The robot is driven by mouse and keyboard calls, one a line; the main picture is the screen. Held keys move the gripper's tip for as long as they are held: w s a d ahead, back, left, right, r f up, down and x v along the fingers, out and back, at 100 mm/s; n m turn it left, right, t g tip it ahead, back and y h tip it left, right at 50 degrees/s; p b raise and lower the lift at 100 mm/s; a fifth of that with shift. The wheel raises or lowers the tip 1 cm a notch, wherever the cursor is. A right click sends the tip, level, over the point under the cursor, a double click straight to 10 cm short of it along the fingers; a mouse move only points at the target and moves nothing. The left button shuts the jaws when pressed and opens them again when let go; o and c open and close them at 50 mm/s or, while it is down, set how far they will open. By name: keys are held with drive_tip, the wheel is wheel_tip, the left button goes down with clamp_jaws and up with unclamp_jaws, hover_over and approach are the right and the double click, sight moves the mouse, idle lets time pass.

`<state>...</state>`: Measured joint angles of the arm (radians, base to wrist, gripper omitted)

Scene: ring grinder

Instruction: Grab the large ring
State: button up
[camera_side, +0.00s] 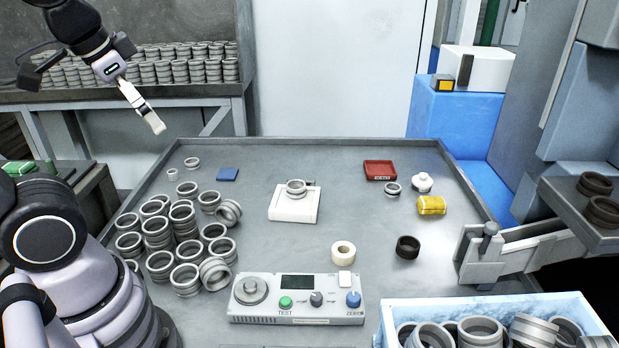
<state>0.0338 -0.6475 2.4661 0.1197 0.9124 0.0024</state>
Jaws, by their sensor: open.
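My gripper (154,122) hangs at the upper left, in the air above the far left edge of the grey table tray (330,150). It is open, and no ring shows between its fingers. Several grey metal rings (185,277) lie piled and stacked on the left of the tray. A single grey ring (296,187) sits on a white block (293,207) in the middle. A dark ring (407,247) and a cream roll (343,253) lie right of centre. I cannot tell which ring is the large one. My gripper is apart from all of them.
A control box (296,298) with knobs stands at the front. A red tray (380,170), a yellow pack (431,205) and a blue pad (228,174) lie further back. A bin of rings (490,303) is front right. Stacked rings (140,70) fill the back shelf.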

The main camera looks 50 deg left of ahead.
drive_tip(key=w+a+f+m+g+y, duration=0.25)
drive_tip(key=w+m+y, duration=0.45)
drive_tip(key=w, duration=0.6)
drive_tip(key=w+d+f+m+t+y, duration=0.1)
drive_tip(key=w+d+f+m+t, duration=0.1)
drive_tip(key=w+f+m, duration=0.3)
drive_tip(key=w+d+f+m+t+y, duration=0.1)
drive_tip(key=w+d+f+m+t, duration=0.15)
drive_tip(key=w, duration=0.45)
drive_tip(key=w+d+f+m+t+h, duration=0.2)
drive_tip(key=w+d+f+m+t, duration=0.2)
drive_tip(key=w+d+f+m, duration=0.55)
drive_tip(key=m+t+h, duration=0.3)
drive_tip(key=m+h, duration=0.3)
drive_tip(key=m, duration=0.3)
approach(412, 241)
drive_tip(key=shift+x, duration=3.7)
drive_tip(key=c, duration=1.3)
